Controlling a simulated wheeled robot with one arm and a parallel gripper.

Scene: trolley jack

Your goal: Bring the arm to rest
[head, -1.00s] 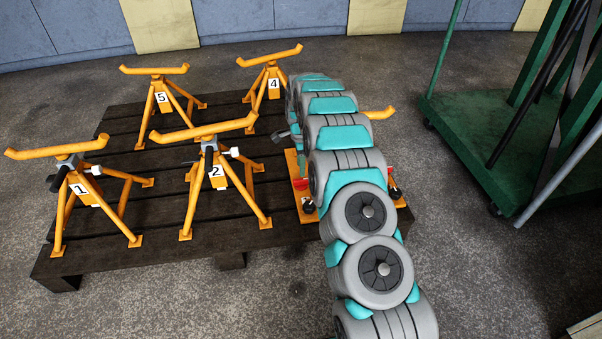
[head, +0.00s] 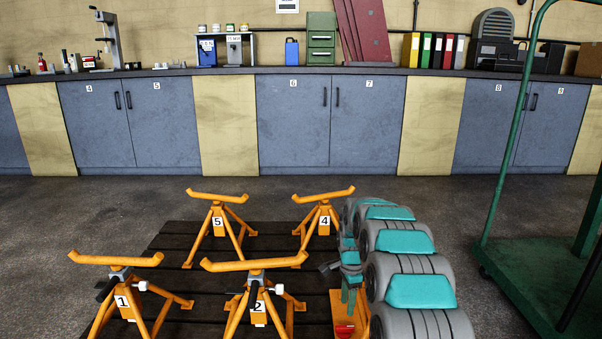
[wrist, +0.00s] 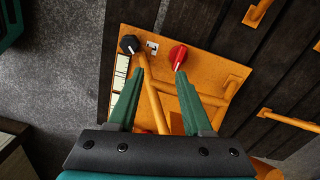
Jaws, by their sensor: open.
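My arm reaches forward over the right part of the dark pallet in the head view. My gripper (wrist: 161,74) points down in the wrist view, its two green fingers spread apart with nothing held between them. Below it is an orange panel (wrist: 204,64) with a black knob (wrist: 129,45), a red knob (wrist: 179,56) and orange tubes. In the head view, part of this orange panel (head: 337,303) shows beside my arm, with red on it. My arm hides the rest of it. I cannot tell the exact gap between fingers and panel.
Orange stands numbered 1 (head: 122,302), 2 (head: 258,306), 4 (head: 325,222) and 5 (head: 218,222) stand on the pallet (head: 172,243), left of my arm. A green trolley (head: 525,285) is at the right. A workbench (head: 300,72) with cabinets runs along the back. Floor between is clear.

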